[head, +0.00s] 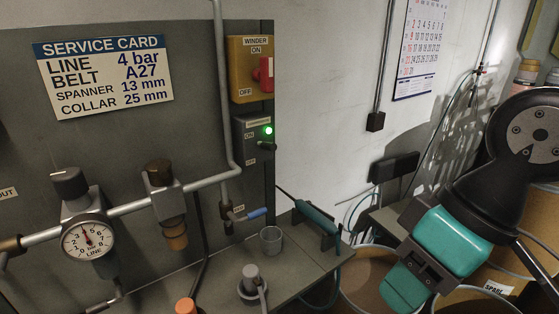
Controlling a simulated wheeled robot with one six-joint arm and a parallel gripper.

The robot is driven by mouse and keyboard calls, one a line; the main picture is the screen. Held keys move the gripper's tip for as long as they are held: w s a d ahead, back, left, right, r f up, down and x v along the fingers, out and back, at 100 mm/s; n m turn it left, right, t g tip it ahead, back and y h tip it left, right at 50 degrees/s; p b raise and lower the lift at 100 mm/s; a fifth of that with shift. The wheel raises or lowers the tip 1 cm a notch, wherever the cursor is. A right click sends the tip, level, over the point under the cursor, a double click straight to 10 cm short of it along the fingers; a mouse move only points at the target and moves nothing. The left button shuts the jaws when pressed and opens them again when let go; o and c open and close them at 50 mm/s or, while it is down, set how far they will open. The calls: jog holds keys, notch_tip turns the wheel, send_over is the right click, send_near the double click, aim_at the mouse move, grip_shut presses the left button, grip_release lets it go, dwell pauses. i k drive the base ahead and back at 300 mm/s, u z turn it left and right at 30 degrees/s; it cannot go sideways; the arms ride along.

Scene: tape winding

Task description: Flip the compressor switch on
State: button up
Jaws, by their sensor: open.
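The compressor switch (252,142) is a dark box on the grey panel, below the yellow winder switch. A small green lamp (268,131) on it is lit. Its small dark lever (267,147) sits at the right side, between the ON label above and the OFF label below; its exact tilt is too small to tell. My black and teal arm is at the right, and my gripper (415,275) is at its lower-left end, open and well apart from the switch. Its fingertips are hard to make out, and I see nothing held.
The yellow winder switch (250,68) has a red handle. A grey pipe (222,90) runs down left of the compressor switch. Brown drums are at the right.

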aim_at(271, 147)
jog(key=u, duration=0.5)
jog(key=k, duration=1.2)
jog(key=u, duration=1.2)
jog(key=i, duration=0.9)
jog(key=z, duration=0.65)
jog(key=i, duration=0.5)
jog(key=z, duration=0.65)
